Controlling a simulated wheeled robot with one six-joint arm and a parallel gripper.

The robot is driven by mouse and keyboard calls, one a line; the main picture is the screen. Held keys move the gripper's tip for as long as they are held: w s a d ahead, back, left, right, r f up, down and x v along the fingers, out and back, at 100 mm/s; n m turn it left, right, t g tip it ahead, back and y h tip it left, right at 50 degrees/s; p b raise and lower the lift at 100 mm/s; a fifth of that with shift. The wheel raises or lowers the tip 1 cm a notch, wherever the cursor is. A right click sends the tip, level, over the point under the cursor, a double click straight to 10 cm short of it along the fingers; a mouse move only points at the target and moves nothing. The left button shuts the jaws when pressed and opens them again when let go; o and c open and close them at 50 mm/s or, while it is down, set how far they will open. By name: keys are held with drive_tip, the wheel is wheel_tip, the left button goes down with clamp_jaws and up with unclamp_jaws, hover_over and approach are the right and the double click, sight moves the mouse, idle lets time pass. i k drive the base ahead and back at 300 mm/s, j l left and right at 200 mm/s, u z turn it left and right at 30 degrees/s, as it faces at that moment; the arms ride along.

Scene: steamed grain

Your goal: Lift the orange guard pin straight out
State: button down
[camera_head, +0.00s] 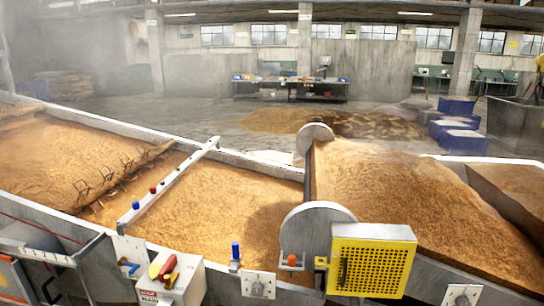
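The orange guard pin (292,260) shows as a small orange head on a pale bracket at the front edge of the trough, lower right of centre. It is upright, and its lower part is hidden in its mount. Just to its right is the yellow perforated guard (372,264), with a small yellow tab on its left side facing the pin. A grey rounded plate (312,235) stands behind the pin and guard. My gripper is not in this view.
Long troughs of steaming grain (225,200) run across the middle. A blue knob (235,252) stands left of the pin. A white box (172,284) with red and yellow handles on top is at the front. A white bar (175,180) with blue and red knobs crosses the trough.

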sight(291, 257)
drive_tip(key=k+l+z, duration=0.1)
drive_tip(key=i+u, duration=0.35)
drive_tip(key=i+l+u, duration=0.15)
drive_tip(key=i+u, duration=0.15)
drive_tip(key=i, duration=0.2)
drive_tip(key=i+l+u, duration=0.35)
drive_tip(key=i+j, duration=0.05)
drive_tip(key=j, duration=0.05)
